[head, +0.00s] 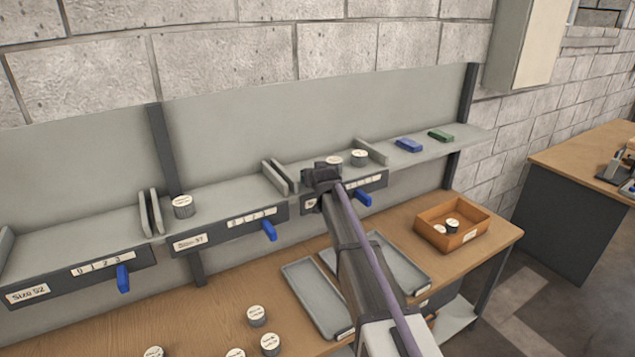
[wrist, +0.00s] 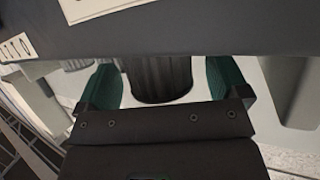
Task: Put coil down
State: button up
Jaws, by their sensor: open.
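My gripper (head: 322,176) is at the front of the third shelf bay. Two dark ribbed coils with white labelled tops stand in that bay. The left coil (head: 334,161) is right behind my gripper and partly hidden by it, and the right coil (head: 359,158) stands apart from it. In the wrist view, a dark ribbed coil (wrist: 158,80) is between the two green-padded fingers, with gaps at both sides. The fingers are open. The coil's top is hidden behind the dark shelf edge in this view.
The grey shelf (head: 90,237) has upright dividers, a front rail with labels and blue levers. Another coil (head: 183,206) stands in the second bay. Several coils stand on the wooden bench, beside grey trays (head: 318,298). An orange box (head: 482,219) holds coils at the right.

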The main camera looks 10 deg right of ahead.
jog(key=shift+w+f, duration=0.3)
jog(key=shift+w, duration=0.2)
jog(key=shift+s+r, duration=0.2)
jog(key=c, duration=1.3)
